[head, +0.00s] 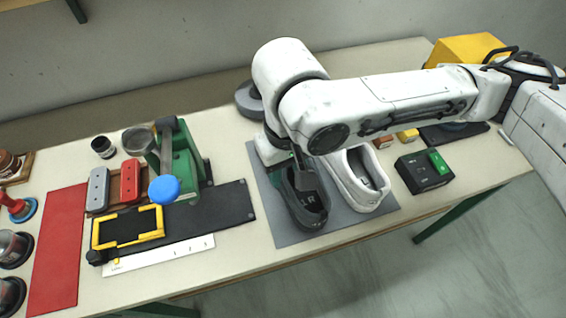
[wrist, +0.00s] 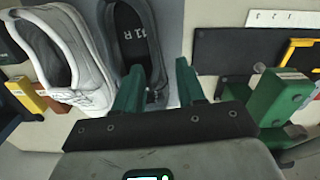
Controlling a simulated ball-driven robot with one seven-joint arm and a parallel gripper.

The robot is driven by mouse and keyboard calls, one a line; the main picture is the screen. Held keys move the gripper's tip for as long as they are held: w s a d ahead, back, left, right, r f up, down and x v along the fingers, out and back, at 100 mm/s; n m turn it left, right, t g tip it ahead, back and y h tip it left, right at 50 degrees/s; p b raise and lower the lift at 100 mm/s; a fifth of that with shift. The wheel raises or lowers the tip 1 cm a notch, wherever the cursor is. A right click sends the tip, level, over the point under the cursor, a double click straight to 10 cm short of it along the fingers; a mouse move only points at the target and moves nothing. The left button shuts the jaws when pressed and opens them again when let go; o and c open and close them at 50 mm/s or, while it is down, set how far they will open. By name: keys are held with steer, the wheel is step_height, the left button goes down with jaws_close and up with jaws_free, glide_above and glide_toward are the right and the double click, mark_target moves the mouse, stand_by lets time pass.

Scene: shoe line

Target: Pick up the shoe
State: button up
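A dark grey shoe (head: 308,220) and a white shoe (head: 372,203) stand side by side on a grey mat (head: 287,236). In the wrist view the dark shoe (wrist: 107,22) is at top centre, with the white shoe (wrist: 62,22) to its left. My gripper (wrist: 157,70) is open, its two green fingers spread apart. It is low over the dark shoe; one finger overlaps the shoe's opening and the other is beyond its right side. Contact cannot be told. In the head view my arm hides most of the gripper and the shoe's far end.
A green press (head: 180,165) with a blue knob stands left of the mat, close to my gripper's right in the wrist view. A black box with a green switch (head: 425,172) and small yellow blocks (head: 407,135) lie to the right. A red mat (head: 58,250) is far left.

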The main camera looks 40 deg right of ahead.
mark_target(287, 189)
steer(key=shift+w+f, duration=0.15)
steer(key=shift+f, duration=0.2)
step_height(287, 189, down, 5)
steer(key=shift+w+r, duration=0.1)
steer(key=shift+d+f+p, duration=0.15)
steer(key=shift+f, duration=1.15)
steer(key=shift+d+f+p, duration=0.1)
steer(key=shift+f+p, duration=0.05)
steer(key=shift+f, duration=1.15)
steer(key=shift+c, duration=0.4)
jaws_close()
